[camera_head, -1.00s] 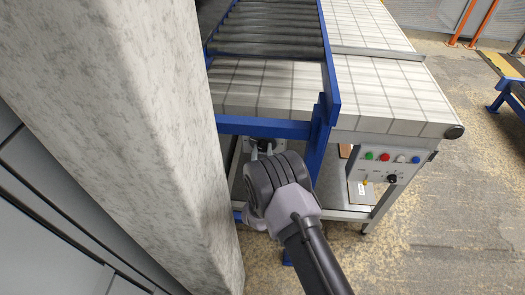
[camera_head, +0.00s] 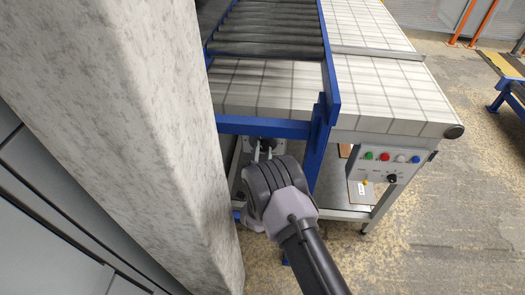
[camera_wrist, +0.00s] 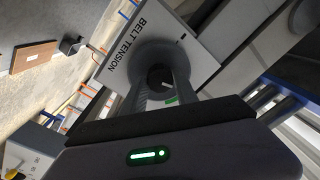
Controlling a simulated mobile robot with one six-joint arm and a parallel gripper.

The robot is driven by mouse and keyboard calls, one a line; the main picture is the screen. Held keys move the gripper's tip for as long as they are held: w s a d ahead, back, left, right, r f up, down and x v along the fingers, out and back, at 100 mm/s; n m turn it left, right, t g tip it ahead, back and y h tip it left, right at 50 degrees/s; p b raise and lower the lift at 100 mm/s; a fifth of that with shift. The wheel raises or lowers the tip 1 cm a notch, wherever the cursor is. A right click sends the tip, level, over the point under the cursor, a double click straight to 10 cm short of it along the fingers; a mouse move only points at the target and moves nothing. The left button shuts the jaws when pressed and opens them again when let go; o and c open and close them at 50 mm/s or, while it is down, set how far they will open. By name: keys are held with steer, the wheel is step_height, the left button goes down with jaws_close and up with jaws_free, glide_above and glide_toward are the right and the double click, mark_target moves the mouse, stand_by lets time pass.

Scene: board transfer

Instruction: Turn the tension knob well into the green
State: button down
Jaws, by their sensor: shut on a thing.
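The tension knob (camera_wrist: 158,78) is a dark round knob on a pale plate (camera_wrist: 122,48) lettered "BELT TENSION" in the wrist view. My gripper (camera_wrist: 160,85) is shut on the knob, with one finger on each side of it. A small green patch (camera_wrist: 172,101) shows beside the knob between the fingers. A short black mark (camera_wrist: 181,38) is on the plate's far side. The knob's pointer and most of the scale are hidden by the fingers and knob. In the head view my gripper (camera_head: 263,152) reaches under the conveyor's blue crossbar; the knob is hard to make out there.
A concrete pillar (camera_head: 120,120) stands close on the left. The blue conveyor frame (camera_head: 318,145) is just right of the fingers. A control panel (camera_head: 385,166) with coloured buttons is farther right. Open floor (camera_head: 440,210) lies at the right.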

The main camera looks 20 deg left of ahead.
steer(key=m, duration=0.4)
steer(key=shift+r, duration=0.1)
steer(key=shift+a+m+h, duration=0.1)
steer(key=shift+m+h, duration=0.2)
steer(key=shift+m, duration=1.6)
steer(key=c, duration=0.9)
jaws_free()
steer(key=shift+w, duration=0.1)
steer(key=shift+c, duration=0.2)
steer(key=shift+t, duration=0.3)
